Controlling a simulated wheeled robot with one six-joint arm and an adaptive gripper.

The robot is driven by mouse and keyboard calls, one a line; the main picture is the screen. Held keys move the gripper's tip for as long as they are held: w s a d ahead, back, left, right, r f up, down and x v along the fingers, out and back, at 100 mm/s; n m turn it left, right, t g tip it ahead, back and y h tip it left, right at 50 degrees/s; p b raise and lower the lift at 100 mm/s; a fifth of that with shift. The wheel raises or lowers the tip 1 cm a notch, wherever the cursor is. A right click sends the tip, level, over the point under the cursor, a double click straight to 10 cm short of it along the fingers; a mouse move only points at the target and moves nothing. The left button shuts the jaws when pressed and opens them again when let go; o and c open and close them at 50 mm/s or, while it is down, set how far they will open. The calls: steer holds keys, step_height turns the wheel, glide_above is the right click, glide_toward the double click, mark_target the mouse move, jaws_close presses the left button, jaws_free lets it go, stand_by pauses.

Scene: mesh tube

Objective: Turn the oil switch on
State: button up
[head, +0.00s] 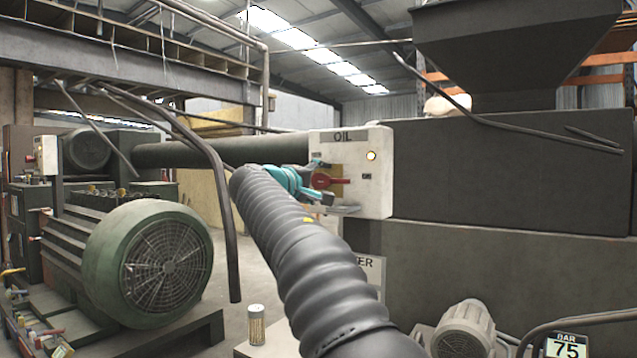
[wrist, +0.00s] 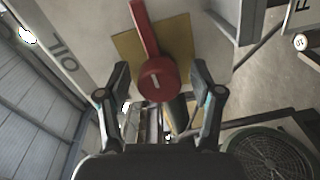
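The oil panel is a pale box (head: 350,200) with an "OIL" label (head: 343,137) and a glowing yellowish lamp (head: 371,155). Its red rotary switch (head: 330,181) has its handle pointing right in the head view. In the wrist view the red switch (wrist: 158,80) sits on a yellow plate (wrist: 180,42), its handle pointing up the picture, along with the rotated "OIL" label (wrist: 64,52). My gripper (head: 296,182) is in front of the switch. Its fingers (wrist: 160,66) are spread on either side of the round red hub, with gaps visible on both sides.
A large green motor (head: 150,262) stands at the left, and a grey pipe or hose (head: 230,150) runs behind my arm. A dark machine (head: 510,170) with a hopper (head: 510,45) fills the right. A smaller motor (head: 463,330) and a "BAR 75" sign (head: 567,346) are low at the right.

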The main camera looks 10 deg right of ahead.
steer(key=v, duration=1.2)
